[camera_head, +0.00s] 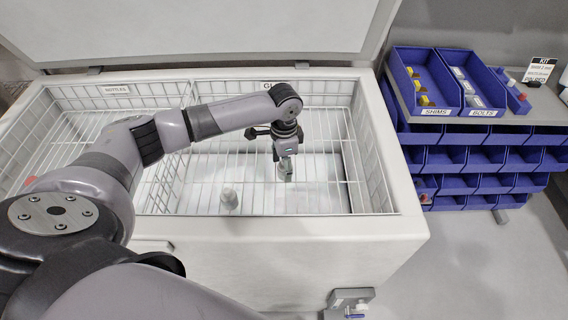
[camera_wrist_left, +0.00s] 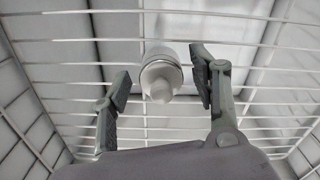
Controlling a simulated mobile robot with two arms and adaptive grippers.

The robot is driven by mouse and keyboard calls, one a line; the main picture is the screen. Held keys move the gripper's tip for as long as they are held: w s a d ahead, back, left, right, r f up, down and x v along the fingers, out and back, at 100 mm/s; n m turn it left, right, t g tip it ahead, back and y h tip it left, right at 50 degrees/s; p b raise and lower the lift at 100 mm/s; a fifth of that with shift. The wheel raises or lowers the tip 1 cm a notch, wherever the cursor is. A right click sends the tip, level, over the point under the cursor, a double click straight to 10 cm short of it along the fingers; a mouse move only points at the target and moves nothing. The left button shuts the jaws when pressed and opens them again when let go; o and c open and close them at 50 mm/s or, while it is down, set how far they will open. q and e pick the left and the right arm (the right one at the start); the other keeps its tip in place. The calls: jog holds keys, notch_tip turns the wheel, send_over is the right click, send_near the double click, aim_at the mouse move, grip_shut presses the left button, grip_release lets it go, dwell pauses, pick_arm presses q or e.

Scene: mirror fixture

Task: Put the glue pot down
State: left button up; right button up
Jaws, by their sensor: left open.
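The glue pot (camera_head: 229,200), small and white with a narrower top, stands upright on the wire floor of the chest's right basket. In the left wrist view the white pot (camera_wrist_left: 161,72) shows just beyond the open fingertips of the left gripper (camera_wrist_left: 161,92), with a gap on each side. One finger mostly hides the other in the head view. My right gripper is not in view.
The wire basket (camera_head: 372,165) has high mesh sides around the gripper. The open chest lid (camera_head: 200,30) rises behind. A rack with blue bins (camera_head: 425,80) stands at the right. The basket floor around the pot looks clear.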

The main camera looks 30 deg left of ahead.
pick_arm(q)
jog(key=shift+r, duration=0.1)
notch_tip(320, 180, up, 12)
dwell(0.5)
